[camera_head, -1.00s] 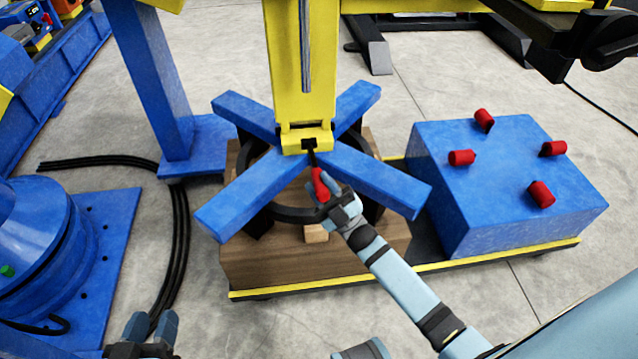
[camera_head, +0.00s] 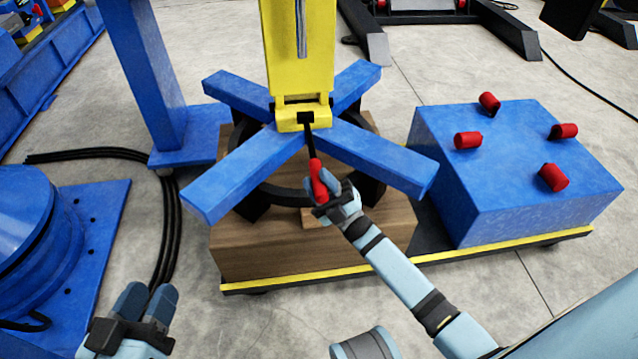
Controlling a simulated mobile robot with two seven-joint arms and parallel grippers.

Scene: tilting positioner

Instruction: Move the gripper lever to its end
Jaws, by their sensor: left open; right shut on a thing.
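The gripper lever (camera_head: 317,170) has a red handle on a dark rod. The rod comes out of the yellow post's foot (camera_head: 303,116), above the centre of a blue cross-shaped frame (camera_head: 240,180). The lever points down and toward me in the picture. My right gripper (camera_head: 328,200) is shut on the lower part of the red handle, and its fingers partly hide the handle's end. My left gripper (camera_head: 142,303) is open and empty at the lower left, over the floor and away from the lever.
The blue cross lies over a black ring on a wooden block (camera_head: 290,257), on a yellow-edged pallet. A blue box (camera_head: 510,170) with several red knobs stands to the right. A blue machine base (camera_head: 100,240) and black cables (camera_head: 170,240) are at the left.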

